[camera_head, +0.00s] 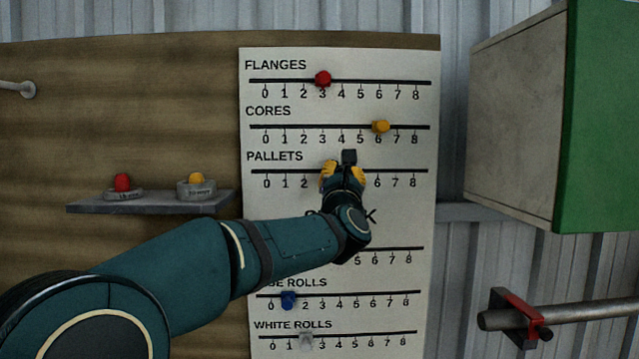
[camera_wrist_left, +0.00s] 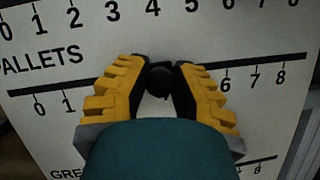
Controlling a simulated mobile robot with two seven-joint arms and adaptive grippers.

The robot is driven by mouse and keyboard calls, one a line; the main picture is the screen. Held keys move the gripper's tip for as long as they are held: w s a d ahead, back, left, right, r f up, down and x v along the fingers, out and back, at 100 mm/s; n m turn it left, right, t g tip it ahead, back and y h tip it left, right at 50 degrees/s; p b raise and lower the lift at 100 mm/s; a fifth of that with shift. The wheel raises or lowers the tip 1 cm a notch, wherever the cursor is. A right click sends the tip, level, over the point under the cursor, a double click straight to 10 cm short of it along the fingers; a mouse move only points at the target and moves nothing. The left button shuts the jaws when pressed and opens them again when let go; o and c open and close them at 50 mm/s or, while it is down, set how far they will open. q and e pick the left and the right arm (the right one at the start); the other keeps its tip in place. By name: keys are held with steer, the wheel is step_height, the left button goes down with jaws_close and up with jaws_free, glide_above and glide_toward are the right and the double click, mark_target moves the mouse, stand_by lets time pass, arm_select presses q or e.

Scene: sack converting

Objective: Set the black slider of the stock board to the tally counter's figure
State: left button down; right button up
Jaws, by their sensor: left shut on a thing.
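The stock board (camera_head: 337,224) is a white panel with several numbered scales, each from 0 to 8. The black slider (camera_head: 349,157) is on the PALLETS scale, around 4; the fingers hide the numbers beneath it, so its exact figure cannot be read. It also shows in the left wrist view (camera_wrist_left: 159,80) between the yellow fingertips. My left gripper (camera_head: 344,172) is shut on the black slider, close against the board. In the left wrist view its fingers (camera_wrist_left: 160,75) flank the slider. No tally counter can be made out. My right gripper is not in view.
A red slider (camera_head: 323,79) is at 3 on FLANGES and a yellow one (camera_head: 380,126) at 6 on CORES. A blue slider (camera_head: 288,300) and a pale one (camera_head: 306,341) are lower. A shelf (camera_head: 150,204) is left; a green-faced box (camera_head: 603,120) and a clamped pipe (camera_head: 580,312) are right.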

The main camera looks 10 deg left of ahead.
arm_select(q)
steer(key=shift+d+r, duration=0.15)
steer(key=c, duration=0.8)
jaws_free()
steer(key=shift+w, duration=0.1)
steer(key=shift+o, duration=0.2)
steer(key=v, duration=1.2)
